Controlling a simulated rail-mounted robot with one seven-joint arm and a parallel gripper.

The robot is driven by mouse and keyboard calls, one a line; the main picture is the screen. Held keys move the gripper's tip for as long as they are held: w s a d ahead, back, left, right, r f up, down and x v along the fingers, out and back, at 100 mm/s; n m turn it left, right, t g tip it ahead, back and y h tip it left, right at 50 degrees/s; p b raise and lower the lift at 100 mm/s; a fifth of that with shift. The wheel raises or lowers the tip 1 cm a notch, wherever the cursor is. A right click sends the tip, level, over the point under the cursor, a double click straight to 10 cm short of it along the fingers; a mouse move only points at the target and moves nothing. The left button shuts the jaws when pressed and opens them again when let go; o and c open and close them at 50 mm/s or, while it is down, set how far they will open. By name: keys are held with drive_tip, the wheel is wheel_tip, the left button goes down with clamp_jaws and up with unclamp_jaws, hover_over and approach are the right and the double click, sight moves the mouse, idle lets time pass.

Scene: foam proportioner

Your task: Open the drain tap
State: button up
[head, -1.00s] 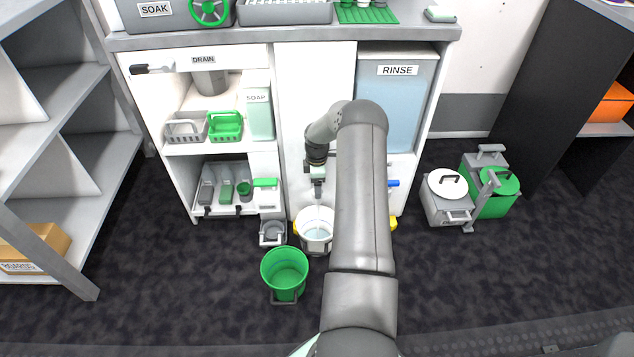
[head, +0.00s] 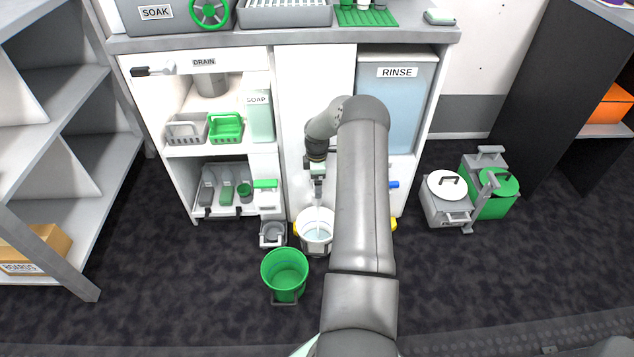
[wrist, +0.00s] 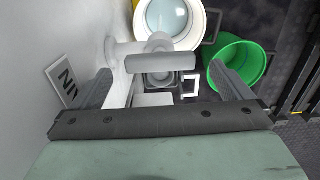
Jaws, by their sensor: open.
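In the wrist view a grey tap with a bar-shaped handle (wrist: 160,62) sticks out beside a white panel. The bar lies crosswise between my gripper's (wrist: 160,74) two dark fingers, with a gap at each end. My gripper is open and holds nothing. A label (wrist: 63,80) on the panel is cut off, with only its end letters showing. A white bucket (wrist: 150,12) with pale blue water stands beyond the tap. In the head view my gripper (head: 318,190) points down above the white bucket (head: 302,226); the arm hides part of the cabinet, and tap details are too small to tell.
A green bucket (head: 284,279) stands in front of the white bucket, and a small grey container (head: 271,234) to its left. A shelf unit (head: 80,180) is at left.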

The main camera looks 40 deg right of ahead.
wheel_tip(320, 180, up, 15)
drive_tip(key=p, duration=0.3)
idle(0.3)
drive_tip(key=s+a+r+m+p, duration=0.1)
drive_tip(key=s+a+r+p, duration=0.2)
drive_tip(key=a+r+p, duration=0.5)
drive_tip(key=s+a+r+m+h+p, duration=0.1)
drive_tip(key=s+a+r+m, duration=0.1)
drive_tip(key=a+r, duration=0.75)
drive_tip(key=s+a+r+m+p, duration=0.1)
drive_tip(key=s+a+r+p, duration=0.3)
drive_tip(key=r, duration=0.8)
drive_tip(key=s+a+r+m+p, duration=0.2)
drive_tip(key=s+a+r+p, duration=0.2)
drive_tip(key=s, duration=0.3)
drive_tip(key=s+a+r+m+p, duration=0.2)
drive_tip(key=s+a+r+p, duration=0.2)
drive_tip(key=s, duration=0.3)
drive_tip(key=s+a+r+m+y+p, duration=0.1)
drive_tip(key=s+a+r+m+p, duration=0.1)
drive_tip(key=s+a+r+p, duration=0.2)
drive_tip(key=s+a+r, duration=0.2)
drive_tip(key=s, duration=0.2)
drive_tip(key=shift+a+m, duration=0.25)
drive_tip(key=shift+m, duration=0.15)
